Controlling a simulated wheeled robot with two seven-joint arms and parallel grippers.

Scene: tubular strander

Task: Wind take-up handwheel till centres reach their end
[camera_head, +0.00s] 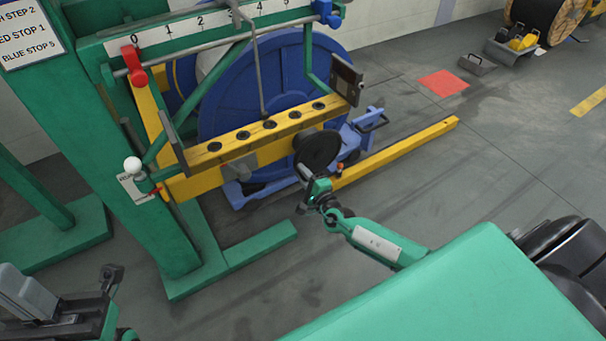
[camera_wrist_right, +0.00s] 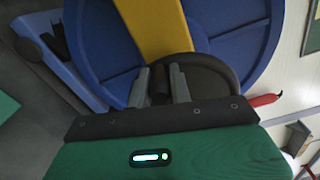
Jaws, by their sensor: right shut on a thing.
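The dark round handwheel (camera_head: 319,149) sits at the front of the yellow beam (camera_head: 225,148); it also shows in the right wrist view (camera_wrist_right: 216,76). My right gripper (camera_head: 306,176) is at its lower left rim. In the right wrist view its two grey fingers (camera_wrist_right: 159,86) are shut on the wheel's dark handle (camera_wrist_right: 160,84). A numbered scale (camera_head: 195,25) runs along the top, with a red stop (camera_head: 134,66) near 0 and a blue stop (camera_head: 326,12) at the right end. My left gripper (camera_head: 108,277) is at the lower left, away from the machine; its jaw opening is unclear.
A large blue reel (camera_head: 270,85) stands behind the beam. A blue wheeled cart (camera_head: 362,135) and a yellow floor bar (camera_head: 400,151) lie to the right of the wheel. A green machine foot (camera_head: 262,245) extends along the floor. Open floor lies further right.

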